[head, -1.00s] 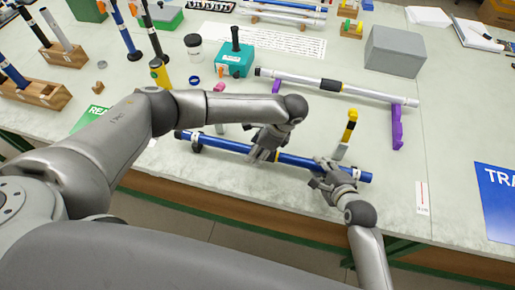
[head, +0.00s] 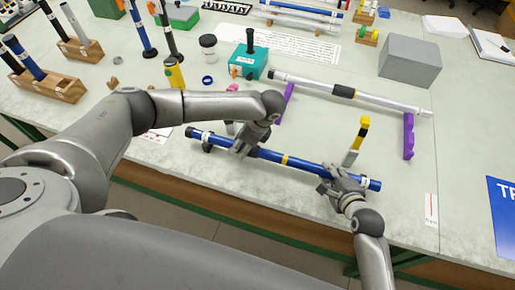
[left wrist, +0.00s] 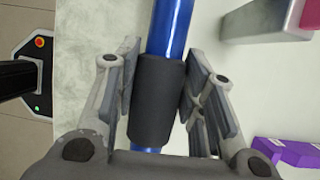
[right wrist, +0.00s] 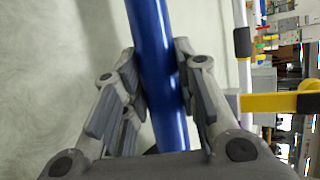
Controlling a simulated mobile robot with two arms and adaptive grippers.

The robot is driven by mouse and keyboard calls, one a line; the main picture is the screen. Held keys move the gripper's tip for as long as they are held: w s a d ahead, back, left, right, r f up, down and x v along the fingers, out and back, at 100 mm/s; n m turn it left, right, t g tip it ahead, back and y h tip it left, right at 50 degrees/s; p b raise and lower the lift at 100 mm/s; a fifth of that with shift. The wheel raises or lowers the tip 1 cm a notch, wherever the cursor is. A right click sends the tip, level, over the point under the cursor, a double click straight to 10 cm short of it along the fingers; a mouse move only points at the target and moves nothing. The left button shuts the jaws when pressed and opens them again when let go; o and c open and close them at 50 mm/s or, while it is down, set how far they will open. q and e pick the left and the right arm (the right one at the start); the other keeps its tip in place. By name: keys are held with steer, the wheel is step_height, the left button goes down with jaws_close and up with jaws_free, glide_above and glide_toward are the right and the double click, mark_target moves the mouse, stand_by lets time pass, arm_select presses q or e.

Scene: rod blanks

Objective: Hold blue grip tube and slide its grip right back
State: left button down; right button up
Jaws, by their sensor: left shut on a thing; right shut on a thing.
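The blue tube (head: 315,168) lies left to right near the front table edge in the head view, with a yellow band (head: 285,160) around its middle. My left gripper (head: 243,147) is shut on the black grip (left wrist: 157,97), a sleeve around the tube; blue tube shows beyond both its ends in the left wrist view. In the head view this gripper largely hides the grip, left of the yellow band. My right gripper (head: 343,185) is shut on the bare blue tube near its right end; the tube also runs between its fingers in the right wrist view (right wrist: 155,70).
Behind the tube, a silver tube (head: 385,101) rests on purple supports (head: 408,138). A yellow-and-black upright piece (head: 358,140) stands close behind my right gripper. A teal box (head: 249,67) and a grey box (head: 410,62) stand further back.

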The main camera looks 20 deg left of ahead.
arm_select(q)
steer(key=shift+a, duration=0.7)
steer(key=c, duration=0.9)
jaws_free()
steer(key=shift+d, duration=0.1)
steer(key=v, duration=1.2)
